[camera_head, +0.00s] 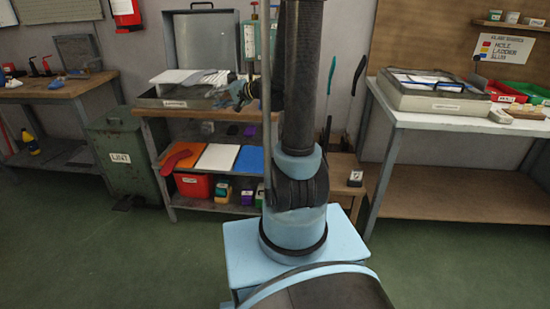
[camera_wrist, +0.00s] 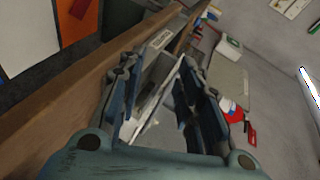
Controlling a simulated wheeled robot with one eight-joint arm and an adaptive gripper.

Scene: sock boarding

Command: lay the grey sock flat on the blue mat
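The blue mat (camera_head: 250,159) lies on the lower shelf of the middle bench, right of a white mat, with nothing on it. A grey, sock-like shape (camera_head: 214,78) lies on pale boards over the shallow metal tray on the bench top. My gripper (camera_head: 240,92) is at the right end of the tray, close to that shape. In the wrist view my gripper (camera_wrist: 160,68) has its fingers apart, with pale board-like edges (camera_wrist: 158,100) between or beyond them. I cannot make out the sock in the wrist view.
An orange mat (camera_head: 189,157) and a white mat (camera_head: 217,157) share the shelf, with a red sock (camera_head: 175,155) at its left. The bench top (camera_head: 155,112) overhangs the shelf. A green bin (camera_head: 120,150) stands left. The right bench (camera_head: 440,121) holds another tray.

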